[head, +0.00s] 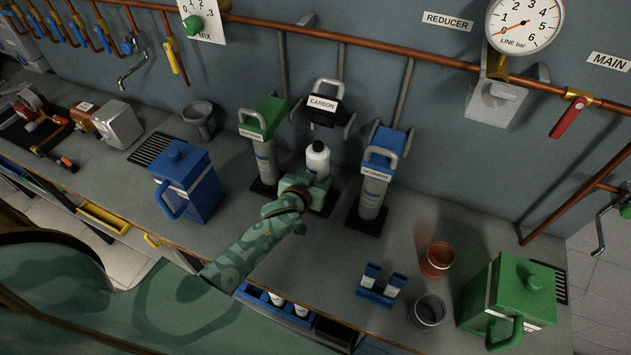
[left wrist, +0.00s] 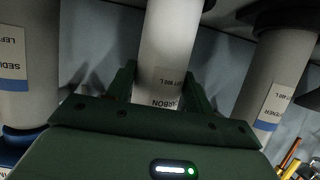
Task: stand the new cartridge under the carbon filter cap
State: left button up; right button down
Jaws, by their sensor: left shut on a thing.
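The white cartridge (head: 317,160) stands upright in the middle filter bay, below the raised black carbon filter cap (head: 322,108). A clear gap shows between its top and the cap. My left gripper (head: 306,182) is shut on the cartridge low down, from the front. In the left wrist view, the fingers of my left gripper (left wrist: 160,85) lie on both sides of the cartridge (left wrist: 173,45), whose label is partly hidden. A dark base plate (head: 323,208) shows beside the gripper. The gripper hides the cartridge's foot, so I cannot tell whether it touches the plate. My right gripper is not in view.
A green-capped filter (head: 266,150) stands close on the left and a blue-capped sediment filter (head: 374,185) close on the right. A blue jug (head: 188,180), cups, a small blue rack (head: 376,292) and a green jug (head: 520,290) stand on the counter. Pipes run along the wall.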

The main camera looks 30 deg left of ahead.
pick_arm(q)
jog(key=shift+f, duration=0.35)
jog(key=shift+f, duration=0.15)
jog(key=o, duration=1.2)
jog(key=shift+s+r, duration=0.2)
jog(key=p+v, duration=0.2)
jog(key=v, duration=0.9)
jog(key=shift+s, duration=0.3)
